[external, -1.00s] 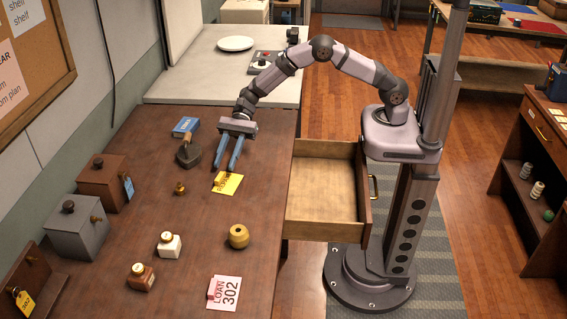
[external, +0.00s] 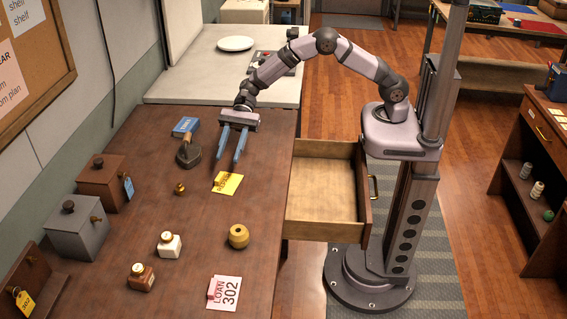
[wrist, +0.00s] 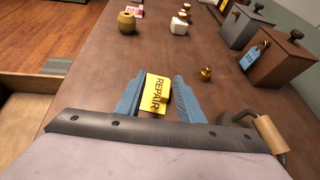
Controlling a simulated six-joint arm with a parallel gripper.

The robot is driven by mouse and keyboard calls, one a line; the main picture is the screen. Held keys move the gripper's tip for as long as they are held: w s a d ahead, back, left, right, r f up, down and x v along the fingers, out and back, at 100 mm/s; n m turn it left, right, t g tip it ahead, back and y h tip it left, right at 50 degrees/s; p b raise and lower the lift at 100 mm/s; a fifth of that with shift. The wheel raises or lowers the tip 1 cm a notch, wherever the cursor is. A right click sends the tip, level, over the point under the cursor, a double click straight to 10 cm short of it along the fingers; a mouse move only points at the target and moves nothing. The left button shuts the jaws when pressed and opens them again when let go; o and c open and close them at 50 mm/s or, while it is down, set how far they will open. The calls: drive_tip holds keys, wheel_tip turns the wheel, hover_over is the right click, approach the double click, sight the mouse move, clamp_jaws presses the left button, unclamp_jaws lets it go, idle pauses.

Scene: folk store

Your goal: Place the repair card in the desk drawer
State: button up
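The yellow repair card (external: 228,183) lies on the brown desk (external: 200,225); in the wrist view the card (wrist: 156,92) reads "REPAIR" and shows between my two blue fingers. My gripper (external: 229,160) is open and empty, with its fingertips just behind the card in the external view. Whether the fingers touch the desk is hard to tell. The desk drawer (external: 365,220) is pulled open at the desk's right side and looks empty; its edge also shows in the wrist view (wrist: 25,77).
A small brass piece (external: 179,188), a round yellow pot (external: 238,236), ink bottles (external: 169,244) and a loan card (external: 225,293) are on the desk.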

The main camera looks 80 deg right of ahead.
sight(220, 176)
drive_tip(key=h, duration=0.1)
drive_tip(key=d+h, duration=0.1)
drive_tip(key=w+h, duration=0.1)
drive_tip(key=shift+d+r+n+h, duration=0.25)
drive_tip(key=shift+r+n+h, duration=0.05)
drive_tip(key=shift+r+h, duration=0.1)
drive_tip(key=shift+d+f+m, duration=0.2)
drive_tip(key=shift+f+m, duration=0.1)
drive_tip(key=shift+m, duration=0.6)
drive_tip(key=shift+w+p+x, duration=0.1)
drive_tip(key=shift+p+x, duration=0.5)
drive_tip(key=shift+x, duration=1.25)
drive_tip(key=shift+w+p+x, duration=0.15)
drive_tip(key=shift+p+x, duration=0.45)
drive_tip(key=shift+x, duration=1.25)
drive_tip(key=shift+r, duration=0.15)
clamp_jaws()
